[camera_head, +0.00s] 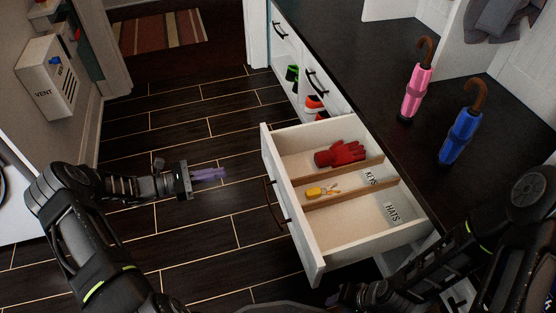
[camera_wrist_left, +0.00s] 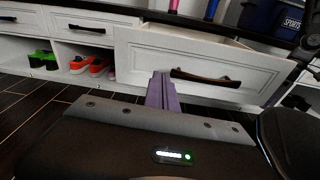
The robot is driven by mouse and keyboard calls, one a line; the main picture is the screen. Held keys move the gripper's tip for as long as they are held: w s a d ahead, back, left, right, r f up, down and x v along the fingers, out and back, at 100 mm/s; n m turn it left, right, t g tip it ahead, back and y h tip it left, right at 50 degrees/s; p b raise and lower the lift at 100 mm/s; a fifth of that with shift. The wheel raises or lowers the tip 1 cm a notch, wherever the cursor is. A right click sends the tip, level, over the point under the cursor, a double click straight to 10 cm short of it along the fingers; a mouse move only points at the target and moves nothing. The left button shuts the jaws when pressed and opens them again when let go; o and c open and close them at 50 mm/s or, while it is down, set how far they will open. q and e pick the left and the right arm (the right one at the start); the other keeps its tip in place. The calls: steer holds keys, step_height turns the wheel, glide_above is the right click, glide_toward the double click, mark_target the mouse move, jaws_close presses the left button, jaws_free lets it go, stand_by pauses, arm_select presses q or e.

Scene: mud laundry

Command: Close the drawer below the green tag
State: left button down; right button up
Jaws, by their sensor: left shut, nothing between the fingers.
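A white drawer (camera_head: 297,215) is pulled well out from the cabinet, with its front facing left and a dark handle (camera_head: 273,204) on it. In the left wrist view the drawer front (camera_wrist_left: 140,62) and its handle (camera_wrist_left: 205,78) are straight ahead. My left gripper (camera_head: 222,173) is shut and empty, left of the drawer front and apart from it. Its purple fingers (camera_wrist_left: 162,88) point toward the front, left of the handle. My right gripper (camera_head: 345,297) is low near the drawer's near side; its fingers are unclear. I see no green tag.
The drawer holds a red glove (camera_head: 341,154), yellow keys (camera_head: 320,192) and labelled compartments. Shoes (camera_wrist_left: 90,65) sit in cubbies below other drawers. The dark floor (camera_head: 190,240) left of the drawer is clear.

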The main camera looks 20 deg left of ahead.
mark_target(272, 156)
arm_select(q)
steer(key=r, duration=0.1)
steer(key=r+h, duration=0.1)
steer(key=shift+s+d+r+h, duration=0.2)
steer(key=shift+s+r+h, duration=0.1)
steer(key=shift+s+r, duration=0.1)
steer(key=b+x, duration=0.2)
steer(key=x, duration=1.1)
steer(key=shift+d+f+b, duration=0.1)
steer(key=shift+b, duration=0.2)
steer(key=shift+w+d, duration=0.3)
steer(key=shift+d, duration=0.05)
